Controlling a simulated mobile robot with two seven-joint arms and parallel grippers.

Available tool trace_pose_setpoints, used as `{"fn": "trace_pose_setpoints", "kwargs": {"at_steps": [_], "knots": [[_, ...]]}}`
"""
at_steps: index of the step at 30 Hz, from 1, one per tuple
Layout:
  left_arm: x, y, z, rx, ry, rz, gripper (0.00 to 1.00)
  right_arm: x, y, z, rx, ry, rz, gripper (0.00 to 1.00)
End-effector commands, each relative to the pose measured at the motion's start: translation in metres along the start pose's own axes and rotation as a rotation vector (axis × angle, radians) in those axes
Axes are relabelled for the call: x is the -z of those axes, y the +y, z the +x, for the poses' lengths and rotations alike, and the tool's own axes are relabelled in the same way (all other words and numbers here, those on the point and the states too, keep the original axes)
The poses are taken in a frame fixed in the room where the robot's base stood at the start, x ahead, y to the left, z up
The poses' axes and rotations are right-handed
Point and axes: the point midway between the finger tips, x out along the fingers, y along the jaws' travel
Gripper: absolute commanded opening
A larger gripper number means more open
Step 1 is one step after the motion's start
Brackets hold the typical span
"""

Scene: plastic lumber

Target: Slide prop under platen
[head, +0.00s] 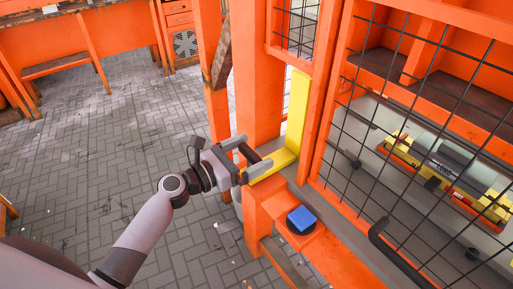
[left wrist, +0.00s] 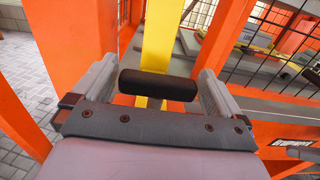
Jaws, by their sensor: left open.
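A yellow L-shaped piece, which looks like the prop (head: 296,112), stands at the orange frame, with an upright part and a low foot. A black cylindrical handle (head: 261,168) is at the near end of the foot. My left gripper (head: 251,167) is at this handle, with its jaws open. In the left wrist view the black handle (left wrist: 158,84) lies crosswise between the two spread fingers (left wrist: 160,80), and the yellow prop (left wrist: 160,45) runs away behind it. Whether the fingers touch the handle is unclear. I cannot make out the platen for sure. My right gripper is not in view.
A blue button on a dark round base (head: 301,219) sits on the orange ledge just right of my gripper. A mesh door (head: 400,130) with a black handle (head: 395,250) closes off the right side. Orange posts (head: 257,70) stand close behind. Paved floor (head: 90,165) is open at left.

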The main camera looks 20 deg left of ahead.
Motion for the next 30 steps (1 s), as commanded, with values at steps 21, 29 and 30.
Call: {"fn": "trace_pose_setpoints", "kwargs": {"at_steps": [21, 29, 30], "knots": [[0.0, 0.0, 0.021, 0.0, 0.0, 0.002, 0.38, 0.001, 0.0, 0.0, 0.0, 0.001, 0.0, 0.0], [0.001, 0.0, 0.04, -0.001, -0.003, 0.0, 0.35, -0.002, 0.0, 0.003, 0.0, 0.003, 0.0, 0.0], [0.001, 0.0, 0.048, -0.001, -0.003, 0.0, 0.35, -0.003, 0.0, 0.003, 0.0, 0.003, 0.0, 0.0]]}}
